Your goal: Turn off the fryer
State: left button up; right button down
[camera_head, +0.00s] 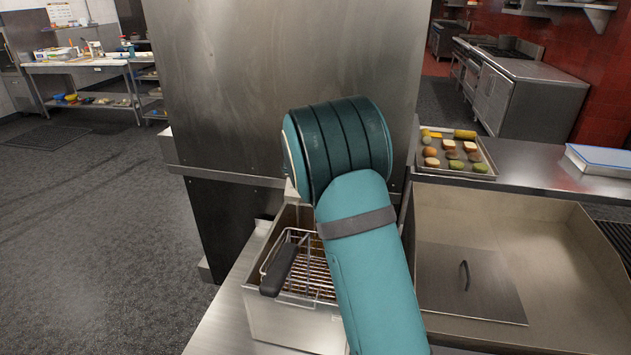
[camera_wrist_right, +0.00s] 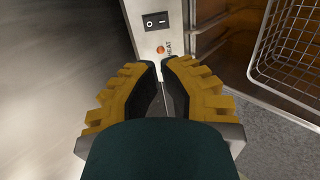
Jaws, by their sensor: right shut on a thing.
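The steel fryer (camera_head: 283,322) stands on the counter in the head view, with its wire basket and black handle (camera_head: 280,270) in it. My right arm covers its right side and hides the right gripper there. In the right wrist view, the fryer's control panel (camera_wrist_right: 146,42) shows a black rocker switch (camera_wrist_right: 156,21) and an orange light (camera_wrist_right: 160,49) marked HEAT. My right gripper (camera_wrist_right: 163,72) has its yellow-padded fingers close together, at the panel's lower end, below the light and switch. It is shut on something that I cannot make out. My left gripper is out of view.
A tall steel panel (camera_head: 250,80) rises behind the fryer. To the right are a steel basin (camera_head: 560,290) with a lid and a tray (camera_head: 489,165) of food. Open floor (camera_head: 90,220) lies to the left.

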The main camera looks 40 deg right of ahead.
jog(key=shift+s+a+r, duration=0.15)
jog(key=shift+a+r, duration=0.05)
jog(key=shift+f, duration=0.2)
jog(key=shift+d, duration=0.1)
jog(key=shift+d+r+t+h+b, duration=0.2)
jog(key=shift+r+t+h+b, duration=0.15)
jog(key=shift+r, duration=0.3)
jog(key=p+x, duration=0.1)
jog(key=x, duration=1.3)
jog(key=shift+d, duration=0.1)
dwell(0.4)
